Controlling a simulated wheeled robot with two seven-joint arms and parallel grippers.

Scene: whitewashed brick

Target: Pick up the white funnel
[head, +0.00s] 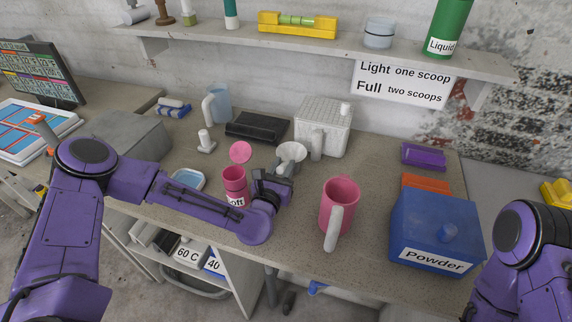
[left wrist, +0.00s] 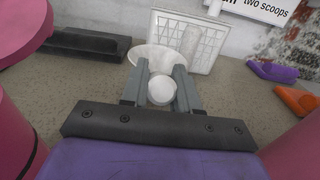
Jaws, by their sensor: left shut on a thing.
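The white funnel (head: 291,151) is near the middle of the counter in the head view, in front of the white perforated basket. My left gripper (head: 283,170) is at its near side, with the fingers shut on it. In the left wrist view the funnel (left wrist: 161,91) sits between the two grey fingers, its round pale end toward me and its wide rim beyond the fingertips. I cannot tell whether it touches the counter. My right arm shows at the right edge of the head view, but its gripper is out of the picture.
A pink pot (head: 235,186) stands close to my left wrist. A pink jug (head: 340,205) is to the right, before the blue powder box (head: 437,228). The white basket (head: 325,127) and a black tray (head: 257,127) are behind. A shelf (head: 330,49) overhangs the back.

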